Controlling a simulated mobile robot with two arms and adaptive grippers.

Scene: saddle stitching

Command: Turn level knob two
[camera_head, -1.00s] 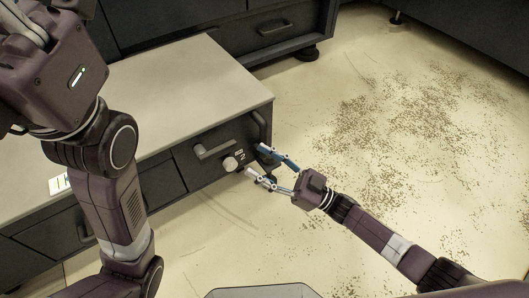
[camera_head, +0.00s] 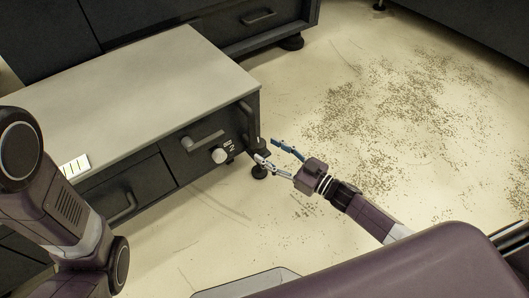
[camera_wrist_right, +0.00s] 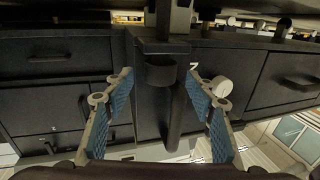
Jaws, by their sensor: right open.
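A round white knob (camera_head: 219,155) sits on the dark front of the bench cabinet, beside a label with a 2 (camera_head: 229,146). My right gripper (camera_head: 267,150) is open and empty in the head view, to the right of the knob by the cabinet's corner and apart from the knob. In the right wrist view the open fingers (camera_wrist_right: 159,78) stand either side of a dark upright bar with a round collar. The white knob (camera_wrist_right: 222,87) shows there just beyond the right finger. My left gripper is out of view; only part of that arm shows.
A grey handle (camera_head: 203,140) is left of the knob, and a dark upright bar (camera_head: 252,122) is near the corner. The cabinet has a pale top (camera_head: 140,85) and a drawer handle (camera_head: 123,208). The speckled floor (camera_head: 390,110) to the right is open.

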